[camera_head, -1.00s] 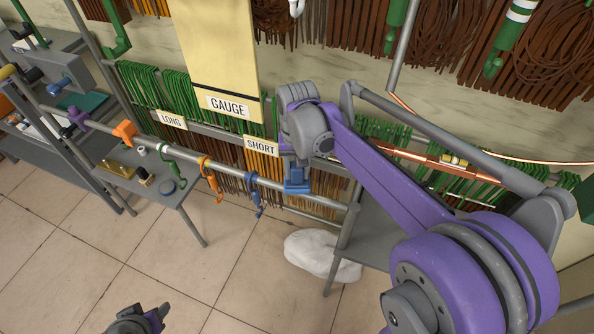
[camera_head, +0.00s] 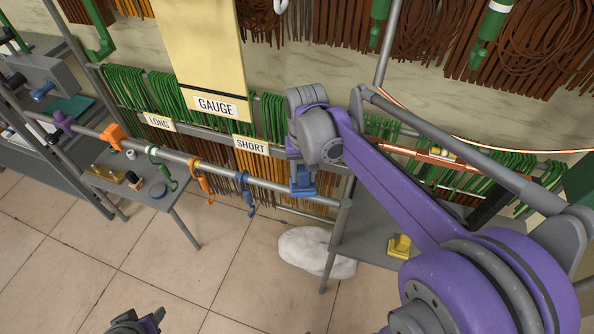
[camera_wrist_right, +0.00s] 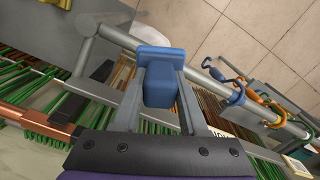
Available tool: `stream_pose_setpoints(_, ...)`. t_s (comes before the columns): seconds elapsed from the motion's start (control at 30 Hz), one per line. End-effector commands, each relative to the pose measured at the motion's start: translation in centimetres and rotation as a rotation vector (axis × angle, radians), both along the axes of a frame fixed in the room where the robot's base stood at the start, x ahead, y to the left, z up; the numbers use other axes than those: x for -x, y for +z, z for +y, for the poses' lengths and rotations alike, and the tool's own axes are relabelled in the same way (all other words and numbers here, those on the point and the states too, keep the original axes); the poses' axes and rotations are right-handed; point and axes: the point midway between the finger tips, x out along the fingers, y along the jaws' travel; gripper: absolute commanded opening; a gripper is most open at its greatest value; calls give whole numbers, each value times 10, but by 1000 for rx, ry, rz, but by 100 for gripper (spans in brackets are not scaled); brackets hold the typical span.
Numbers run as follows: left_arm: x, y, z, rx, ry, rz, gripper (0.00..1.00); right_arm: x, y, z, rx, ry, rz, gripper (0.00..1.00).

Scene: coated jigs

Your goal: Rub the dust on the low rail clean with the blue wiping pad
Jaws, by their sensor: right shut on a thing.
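The low rail (camera_head: 222,172) is a grey bar that slopes down from the left to a post near the middle of the head view. My right gripper (camera_head: 304,170) is over the rail's right part, shut on the blue wiping pad (camera_head: 302,186). The pad is at the rail and seems to touch it; its underside is hidden. In the right wrist view, the pad (camera_wrist_right: 158,85) sits between the fingers, across the rail (camera_wrist_right: 205,73). I cannot make out dust. My left gripper (camera_head: 138,322) shows only partly at the bottom edge; its jaws are unclear.
Blue (camera_head: 244,190), orange (camera_head: 202,182) and green (camera_head: 162,168) hooks hang on the rail left of the pad. An orange clamp (camera_head: 113,136) is farther left. A yellow object (camera_head: 399,246) stands on the grey table at right. A white lump (camera_head: 312,250) lies on the floor.

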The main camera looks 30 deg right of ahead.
Motion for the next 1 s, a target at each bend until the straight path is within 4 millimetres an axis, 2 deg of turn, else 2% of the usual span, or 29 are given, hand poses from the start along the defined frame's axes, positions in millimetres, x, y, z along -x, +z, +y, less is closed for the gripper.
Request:
stream_pose_setpoints(0.57, 0, 0, 0, 0, 0, 0, 50, 3, -1, -2, 0, 0, 0, 0)
stream_pose_setpoints(1.0, 2, -7, 0, 0, 0, 5, 50, 3, -9, -2, 0, 0, 1, 0)
